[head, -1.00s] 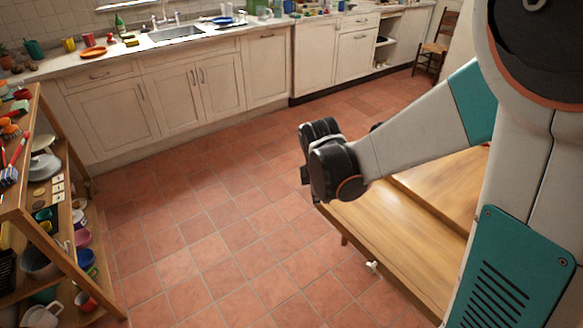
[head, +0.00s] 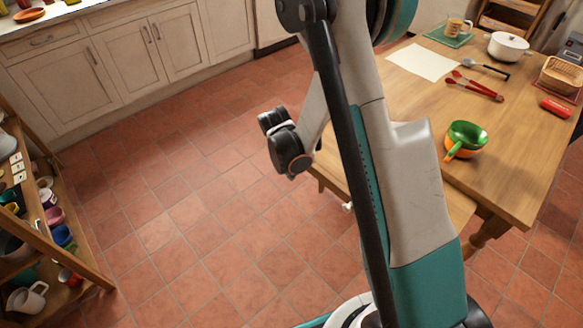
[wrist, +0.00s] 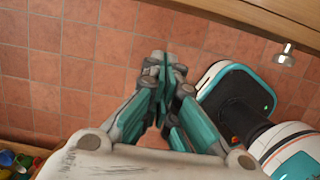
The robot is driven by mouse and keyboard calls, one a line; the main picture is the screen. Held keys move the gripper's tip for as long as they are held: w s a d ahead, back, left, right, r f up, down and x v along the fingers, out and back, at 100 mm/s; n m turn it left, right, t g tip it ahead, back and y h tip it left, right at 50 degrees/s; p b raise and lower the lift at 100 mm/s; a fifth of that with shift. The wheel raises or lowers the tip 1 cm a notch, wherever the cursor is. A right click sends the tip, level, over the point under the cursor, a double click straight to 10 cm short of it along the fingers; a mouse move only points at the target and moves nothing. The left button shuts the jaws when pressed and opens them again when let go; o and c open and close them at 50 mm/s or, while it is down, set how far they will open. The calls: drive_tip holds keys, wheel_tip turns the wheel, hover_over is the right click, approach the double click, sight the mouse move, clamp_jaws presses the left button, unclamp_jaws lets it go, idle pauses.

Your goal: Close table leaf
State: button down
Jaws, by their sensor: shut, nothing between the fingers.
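The wooden table (head: 420,90) stands at the right in the head view. Its leaf (head: 456,203) is a wooden board just below the main top, sticking out from the table's near left side; my arm hides its middle. A small pale knob (head: 347,207) shows by the leaf's outer edge. In the wrist view the leaf's edge (wrist: 250,17) crosses the top right, with the metal knob (wrist: 284,54) below it. My gripper (wrist: 166,60) is shut and empty, pointing over floor tiles, apart from leaf and knob. In the head view its fingers are hidden behind my wrist.
On the table are a green and orange bowl (head: 464,138), red tongs (head: 474,86), a white pot (head: 508,46) and a paper sheet (head: 422,62). A wooden shelf (head: 60,258) stands at left, cabinets (head: 130,60) behind. The floor between is clear.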

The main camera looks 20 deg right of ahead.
drive_tip(key=shift+w+d+f+b, duration=0.35)
drive_tip(key=shift+d+f, duration=0.2)
drive_tip(key=shift+d, duration=0.2)
drive_tip(key=shift+w+d+f+b, duration=0.25)
drive_tip(key=shift+d+f+b, duration=0.25)
drive_tip(key=shift+d, duration=0.25)
drive_tip(key=shift+w+d+f+b, duration=0.35)
drive_tip(key=shift+d+f, duration=0.2)
drive_tip(key=shift+d, duration=0.2)
